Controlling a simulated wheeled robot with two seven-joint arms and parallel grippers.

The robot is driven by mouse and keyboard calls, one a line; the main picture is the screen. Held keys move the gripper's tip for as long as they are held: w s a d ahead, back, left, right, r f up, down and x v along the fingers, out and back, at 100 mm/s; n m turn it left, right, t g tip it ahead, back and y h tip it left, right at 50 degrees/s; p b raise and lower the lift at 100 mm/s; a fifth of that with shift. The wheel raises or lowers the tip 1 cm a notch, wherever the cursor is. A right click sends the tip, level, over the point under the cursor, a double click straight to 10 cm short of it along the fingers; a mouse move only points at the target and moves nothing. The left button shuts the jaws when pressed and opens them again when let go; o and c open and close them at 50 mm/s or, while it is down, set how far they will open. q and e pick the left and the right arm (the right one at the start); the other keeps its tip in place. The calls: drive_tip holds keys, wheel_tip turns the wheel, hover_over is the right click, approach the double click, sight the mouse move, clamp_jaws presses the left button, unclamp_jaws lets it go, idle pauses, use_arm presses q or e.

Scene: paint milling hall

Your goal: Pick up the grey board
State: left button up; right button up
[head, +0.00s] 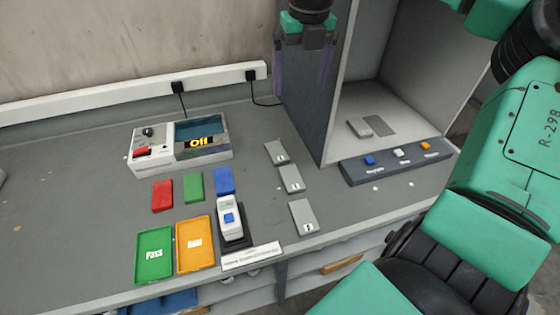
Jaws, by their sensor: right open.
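Three flat grey boards lie in a slanting column on the grey bench: a far one (276,152), a middle one (291,179) and a near one (302,216). Each has a small white mark, too small to read. I cannot tell which one is meant. My right gripper (303,88) hangs from the top of the view, in front of the booth's dark side wall. Its two purplish fingers point down, apart and empty, above and beyond the boards. My left gripper is out of view.
Red (162,195), green (193,187) and blue (223,180) blocks lie left of the boards. A handheld device (230,219) rests in a dark cradle near a green tray (154,255) and an orange tray (195,260). An open booth (400,97) and button panel (398,167) stand right.

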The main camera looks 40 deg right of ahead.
wheel_tip(320, 180, down, 8)
drive_tip(key=s+b, duration=0.2)
drive_tip(key=b, duration=1.5)
approach(292, 178)
drive_tip(key=f, duration=0.2)
drive_tip(key=f+p, duration=0.1)
drive_tip(key=f, duration=0.2)
drive_tip(key=w+f+p, duration=0.1)
drive_tip(key=f, duration=0.2)
drive_tip(key=shift+d+f, duration=0.2)
drive_tip(key=shift+d, duration=0.1)
drive_tip(key=c, duration=1.4)
use_arm(q)
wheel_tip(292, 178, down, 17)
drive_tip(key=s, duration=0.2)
drive_tip(key=shift+b, duration=0.35)
use_arm(e)
wheel_tip(292, 178, up, 10)
